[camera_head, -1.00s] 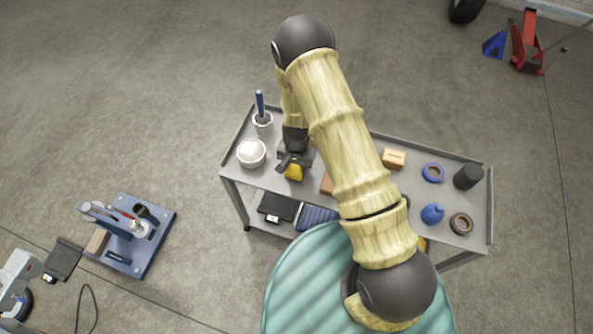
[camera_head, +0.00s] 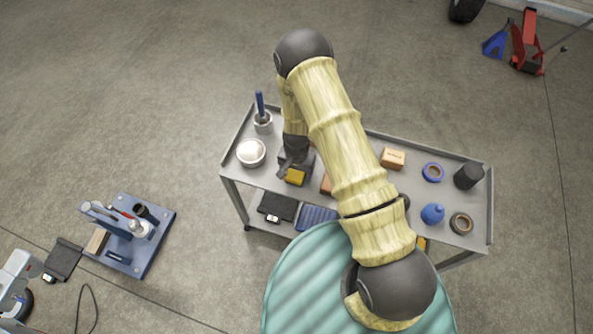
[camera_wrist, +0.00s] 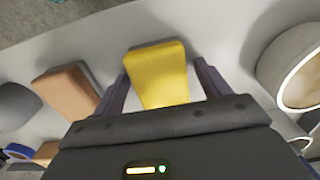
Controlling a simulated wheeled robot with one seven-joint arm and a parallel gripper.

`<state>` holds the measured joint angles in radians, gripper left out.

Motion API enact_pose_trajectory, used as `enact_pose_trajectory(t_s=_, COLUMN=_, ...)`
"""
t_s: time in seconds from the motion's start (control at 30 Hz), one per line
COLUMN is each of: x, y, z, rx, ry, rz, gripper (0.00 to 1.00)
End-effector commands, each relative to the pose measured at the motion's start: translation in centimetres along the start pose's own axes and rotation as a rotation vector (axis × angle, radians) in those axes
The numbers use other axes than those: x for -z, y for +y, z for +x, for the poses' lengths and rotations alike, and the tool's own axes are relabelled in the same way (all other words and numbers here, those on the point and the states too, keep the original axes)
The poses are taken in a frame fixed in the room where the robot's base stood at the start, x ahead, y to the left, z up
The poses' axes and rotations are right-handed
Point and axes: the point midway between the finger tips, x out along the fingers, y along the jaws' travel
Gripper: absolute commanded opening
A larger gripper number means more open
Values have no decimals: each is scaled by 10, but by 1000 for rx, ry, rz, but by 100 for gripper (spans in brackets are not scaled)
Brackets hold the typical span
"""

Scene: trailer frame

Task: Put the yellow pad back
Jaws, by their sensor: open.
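The yellow pad (camera_head: 295,177) lies on the grey cart top, near the front edge in the left half. In the wrist view the pad (camera_wrist: 158,76) is a yellow block lying between the two fingers of my gripper (camera_wrist: 162,85). The fingers are open, one on each side of the pad, with a small gap showing. In the head view my gripper (camera_head: 293,168) is low over the pad and hides part of it.
The grey cart (camera_head: 458,176) also holds a white bowl (camera_head: 251,153), a cup with a blue-handled brush (camera_head: 262,120), a cardboard box (camera_head: 393,159), a blue tape roll (camera_head: 433,172), a black cylinder (camera_head: 468,176) and a blue bulb (camera_head: 432,214). An orange-brown block (camera_wrist: 68,91) lies left of the pad in the wrist view.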

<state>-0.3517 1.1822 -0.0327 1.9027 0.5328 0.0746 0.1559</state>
Motion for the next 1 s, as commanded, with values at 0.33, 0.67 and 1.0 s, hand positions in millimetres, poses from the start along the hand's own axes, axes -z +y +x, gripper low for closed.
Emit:
enact_pose_trajectory(t_s=0.33, x=1, y=0, z=-25, rx=1, ry=3, rz=0, gripper=76)
enact_pose_trajectory(t_s=0.67, x=1, y=-1, z=-83, rx=2, ry=4, rz=-1, gripper=76)
enact_pose_trajectory(t_s=1.0, x=0, y=0, z=-122, rx=0, ry=0, rz=0, gripper=76)
